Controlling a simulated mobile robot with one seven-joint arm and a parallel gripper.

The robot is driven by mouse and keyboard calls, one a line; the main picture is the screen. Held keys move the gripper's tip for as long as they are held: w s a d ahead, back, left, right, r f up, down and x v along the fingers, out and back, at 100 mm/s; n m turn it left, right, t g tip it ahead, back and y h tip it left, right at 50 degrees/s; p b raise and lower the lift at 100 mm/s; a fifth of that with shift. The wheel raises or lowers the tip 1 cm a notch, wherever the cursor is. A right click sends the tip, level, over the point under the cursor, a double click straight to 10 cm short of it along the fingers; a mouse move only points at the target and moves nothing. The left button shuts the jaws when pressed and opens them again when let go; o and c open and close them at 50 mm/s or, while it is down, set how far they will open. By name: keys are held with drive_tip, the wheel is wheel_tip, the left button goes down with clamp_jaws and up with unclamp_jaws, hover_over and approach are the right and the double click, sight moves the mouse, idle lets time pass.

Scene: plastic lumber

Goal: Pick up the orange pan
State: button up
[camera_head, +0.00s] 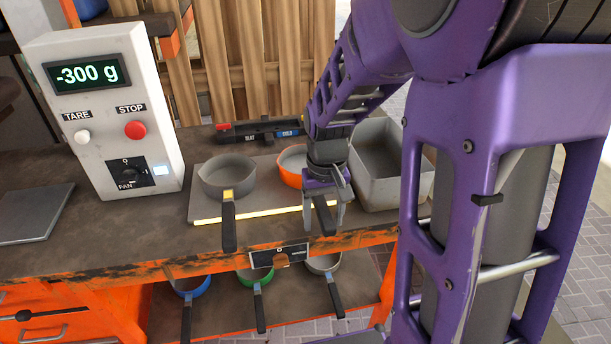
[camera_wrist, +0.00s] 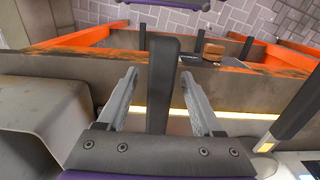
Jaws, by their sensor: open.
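The orange pan (camera_head: 289,170) sits on the grey plate on the workbench, partly hidden behind my gripper. Its dark handle (camera_head: 324,216) points toward the bench's front edge. My gripper (camera_head: 325,222) points down over the handle with its fingers apart. In the wrist view the handle (camera_wrist: 162,85) stands between the two open fingers (camera_wrist: 160,74), with a gap visible on each side. The pan's bowl is out of the wrist view.
A grey pan (camera_head: 228,176) sits left of the orange one; its handle (camera_wrist: 301,100) shows at right in the wrist view. A grey bin (camera_head: 378,160) stands close at right. A control box (camera_head: 110,110) reads -300 g.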

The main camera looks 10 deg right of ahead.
clamp_jaws()
idle(0.3)
idle(1.1)
